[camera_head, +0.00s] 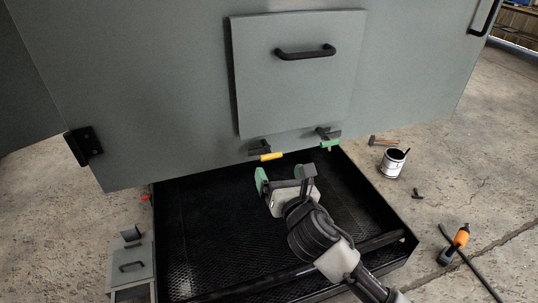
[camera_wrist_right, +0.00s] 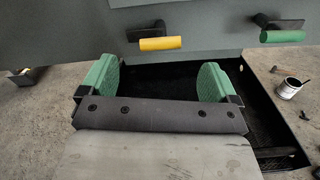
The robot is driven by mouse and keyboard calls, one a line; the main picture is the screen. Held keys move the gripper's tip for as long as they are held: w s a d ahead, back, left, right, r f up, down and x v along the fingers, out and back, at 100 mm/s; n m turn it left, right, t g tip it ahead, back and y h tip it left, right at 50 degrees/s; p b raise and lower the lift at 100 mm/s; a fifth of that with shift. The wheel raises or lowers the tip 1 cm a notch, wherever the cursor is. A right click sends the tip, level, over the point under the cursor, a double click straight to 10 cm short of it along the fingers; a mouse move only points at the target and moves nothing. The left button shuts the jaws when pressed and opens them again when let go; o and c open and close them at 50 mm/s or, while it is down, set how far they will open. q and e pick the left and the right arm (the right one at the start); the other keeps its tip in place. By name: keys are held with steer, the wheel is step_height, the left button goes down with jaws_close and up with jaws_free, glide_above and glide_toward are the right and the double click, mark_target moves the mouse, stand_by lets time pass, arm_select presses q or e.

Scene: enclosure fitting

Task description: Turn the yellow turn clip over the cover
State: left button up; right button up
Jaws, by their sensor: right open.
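The yellow turn clip (camera_head: 271,156) sits just under the lower left part of the grey cover (camera_head: 297,75), its yellow grip pointing right. It also shows in the right wrist view (camera_wrist_right: 160,44), ahead of and above the gap between my fingers. A green turn clip (camera_head: 330,143) sits to its right, below the cover's lower right corner. The cover has a black handle (camera_head: 305,53). My right gripper (camera_head: 283,178), with green finger pads, is open and empty, below and apart from the yellow clip. My left gripper is not in view.
A black mesh tray (camera_head: 215,225) lies under the grey enclosure (camera_head: 180,100). A paint can (camera_head: 392,162), a hammer (camera_head: 383,141) and an orange-handled tool (camera_head: 461,237) are on the floor at right. A small grey box (camera_head: 132,265) stands at lower left.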

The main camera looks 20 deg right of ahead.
mark_target(271, 154)
steer(key=w+p, duration=0.1)
steer(key=w, duration=0.6)
steer(key=shift+a, duration=0.15)
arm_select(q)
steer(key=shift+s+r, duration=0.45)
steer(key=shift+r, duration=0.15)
arm_select(e)
steer(key=c, duration=0.8)
steer(key=shift+c, duration=0.2)
